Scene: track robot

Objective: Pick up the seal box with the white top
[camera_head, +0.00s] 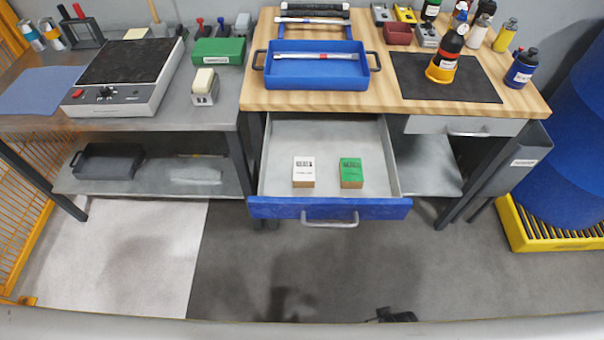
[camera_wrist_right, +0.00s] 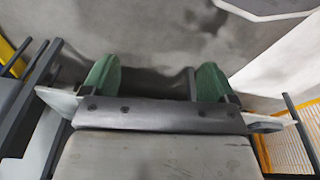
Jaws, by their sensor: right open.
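The seal box with the white top (camera_head: 304,171) stands in the left part of an open drawer (camera_head: 278,150) in the head view. A similar box with a green top (camera_head: 351,172) stands to its right, with a gap between them. Both have brown sides. My right gripper (camera_wrist_right: 157,78) shows in the right wrist view with its two green fingers wide apart and nothing between them. Neither box shows in that view, so the gripper is away from them. My left gripper is not in view.
The drawer has a blue front with a handle (camera_head: 330,223), below a wooden bench top (camera_head: 395,110). A blue tray (camera_head: 317,78) stands above it. A grey bench (camera_head: 215,116) with a flat-topped device (camera_head: 105,108) is at left. A yellow pallet (camera_head: 519,238) with a blue drum is at right.

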